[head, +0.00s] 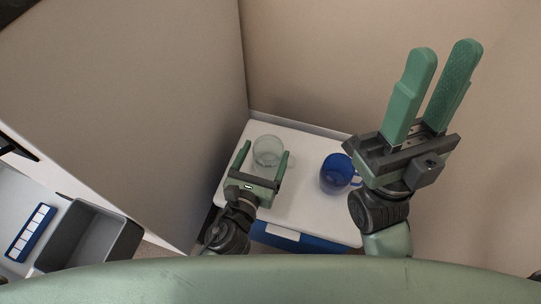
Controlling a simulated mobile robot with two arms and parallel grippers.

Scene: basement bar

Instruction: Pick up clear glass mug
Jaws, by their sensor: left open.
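The clear glass mug (268,149) stands on a small white-topped table (300,146) near its far left corner. My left gripper (264,157) is open, with one finger on each side of the mug as seen from above. I cannot tell whether the fingers touch the glass. My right gripper (439,62) is raised high at the right, its two fingers pointing up and apart, with nothing between them.
A blue mug (337,172) stands on the same table to the right, close to my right arm. Beige walls meet in a corner behind the table. At the left are a white surface and a grey open bin (92,236). The table's middle is clear.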

